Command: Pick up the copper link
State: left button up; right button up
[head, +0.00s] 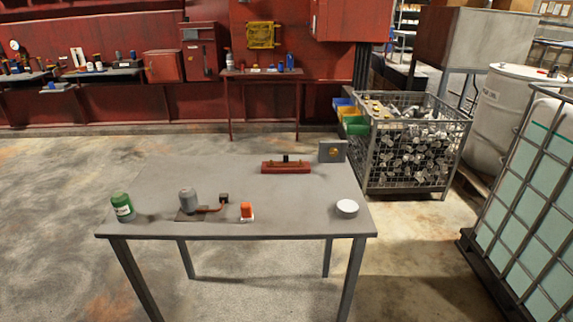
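A small copper-coloured link (212,209) lies on the grey table (300,210), near its front left. It runs between a grey cylinder (187,200) on a dark base plate and a small dark block (224,198). It bends up toward the block at its right end. Whether it is fixed to either of them is too small to tell. Neither of my grippers is in view.
A green can (122,207) stands left of the link, an orange and white item (247,211) right of it. A wire cage (416,145) stands behind the table.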

aim_at(285, 164)
jog(key=z, duration=1.55)
jog(key=i, duration=3.2)
jog(key=u, duration=1.1)
jog(key=i, duration=2)
jog(key=u, duration=1.25)
